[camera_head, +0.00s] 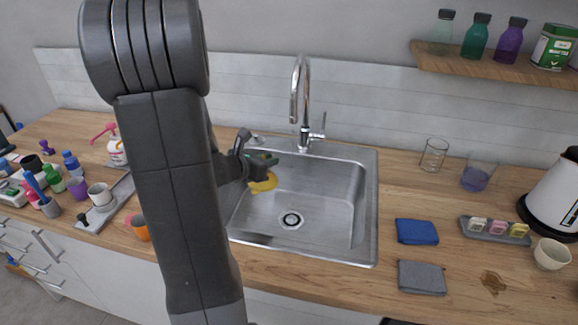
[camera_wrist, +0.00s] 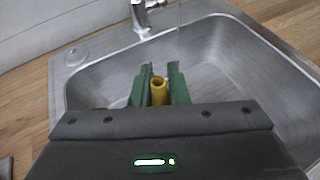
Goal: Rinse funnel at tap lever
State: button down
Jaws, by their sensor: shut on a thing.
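The yellow funnel (camera_head: 265,184) is held in my gripper (camera_head: 262,161) over the left part of the steel sink (camera_head: 345,246). In the wrist view, the funnel (camera_wrist: 160,92) sits between the green fingers of my gripper (camera_wrist: 160,75), its round opening showing. The chrome tap (camera_head: 295,92) stands behind the sink, with its spout right of the funnel. The tap lever (camera_head: 318,134) is on the right side of the tap's base. The tap base also shows in the wrist view (camera_wrist: 141,14). I cannot tell whether water runs. My arm hides the sink's left side.
A blue cloth (camera_head: 417,232) and a grey cloth (camera_head: 422,277) lie right of the sink. A glass beaker (camera_head: 433,155), a beaker of purple liquid (camera_head: 477,177) and a tray (camera_head: 512,239) stand farther right. An orange cup (camera_head: 140,229) and several bottles stand left.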

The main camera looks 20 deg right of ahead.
dwell(0.3)
jog(key=shift+s+a+r+p, duration=0.1)
jog(key=shift+a+r+p, duration=0.3)
jog(key=shift+a+r, duration=0.75)
jog(key=shift+s+a+r+p, duration=0.1)
jog(key=shift+a+r+p, duration=0.3)
jog(key=shift+a+r, duration=0.7)
jog(key=shift+a+f, duration=0.25)
